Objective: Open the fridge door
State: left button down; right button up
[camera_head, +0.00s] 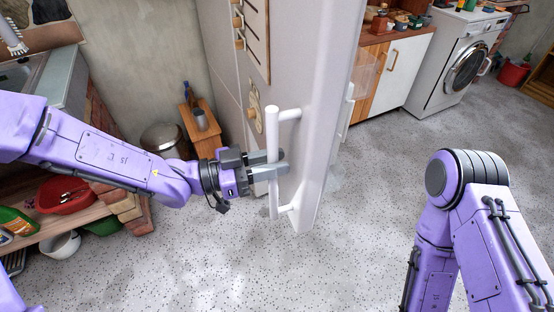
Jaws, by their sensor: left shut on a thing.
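The fridge door (307,95) is a tall white panel in the upper middle of the head view. Its edge faces me and a white shelf or bin edge shows just right of it, so the door stands ajar. A white vertical bar handle (272,130) sticks out from the door's left face. My left gripper (268,171) comes in from the left and is shut around the lower half of the handle. My right arm shows at the lower right, bent, but its gripper is out of view.
A wooden stand (202,122) and a metal bin (160,138) are left of the fridge. A low shelf holds a red bowl (66,194). A washing machine (457,62) and white cabinet (403,70) stand at the back right. The speckled floor (370,205) is clear.

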pick_arm(q)
jog(key=shift+w+a+r, duration=0.1)
jog(key=shift+r, duration=0.05)
jog(key=c, duration=1)
grip_release()
jog(key=v, duration=1)
jog(key=shift+a, duration=0.3)
